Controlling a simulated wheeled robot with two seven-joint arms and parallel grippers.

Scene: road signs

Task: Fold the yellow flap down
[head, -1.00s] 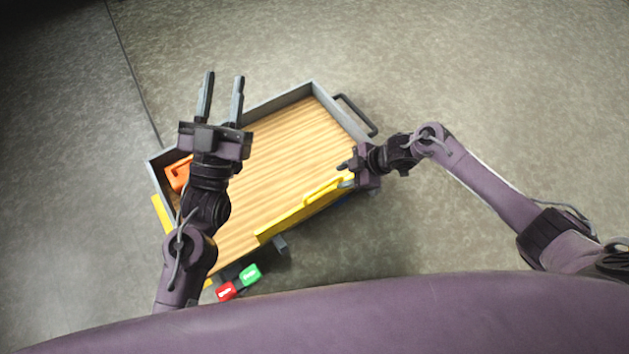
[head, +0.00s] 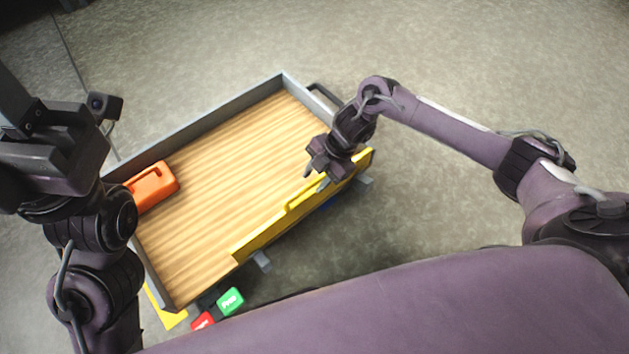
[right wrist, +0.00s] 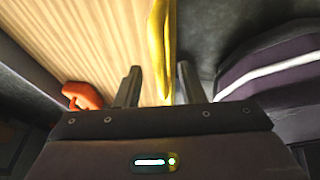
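The yellow flap (head: 268,236) runs along the near long side of the wood-floored tray (head: 215,175) and looks raised like a wall. A raised yellow handle (head: 300,199) sits along its top edge. My right gripper (head: 316,181) is over the flap, near the handle's right end. In the right wrist view its fingers (right wrist: 160,85) are spread, with the yellow flap (right wrist: 158,40) showing between and beyond them. Contact cannot be told. My left gripper (head: 15,105) is at the far left edge of the head view, partly cut off, so its fingertips are hidden.
An orange block with a handle (head: 153,187) stands at the tray's left end. A green sign (head: 230,301) and a red sign (head: 203,321) are below the tray's near left corner. A dark handle (head: 325,95) is at the far right end. Grey floor around is free.

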